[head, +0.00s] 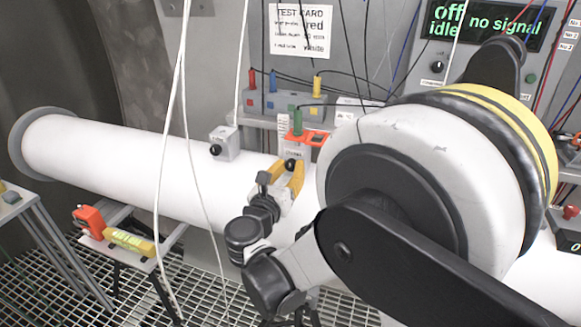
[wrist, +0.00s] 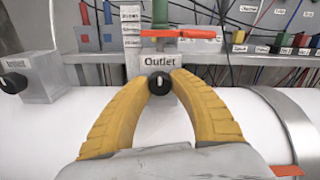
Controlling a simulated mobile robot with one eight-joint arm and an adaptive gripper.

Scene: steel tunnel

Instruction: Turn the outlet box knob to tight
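The outlet box (wrist: 134,64) is a small pale box on the white pipe, with the label "Outlet" on its front. Its round black knob (wrist: 159,83) sits below the label and has a light mark that looks upright. My gripper (wrist: 160,80) has yellow ribbed fingers, one on each side of the knob. The tips close in on its sides and appear to touch it. In the head view my gripper (head: 290,168) reaches the same knob (head: 290,163) from the front, and the fingers partly hide the box.
A second box with a black knob (wrist: 12,82) stands to the left on the white pipe (head: 120,150). An orange-red piece (wrist: 180,33) lies above the outlet box. A shelf with coloured plugs (head: 272,82) and hanging cables is behind. A display (head: 490,22) reads "off", "idle", "no signal".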

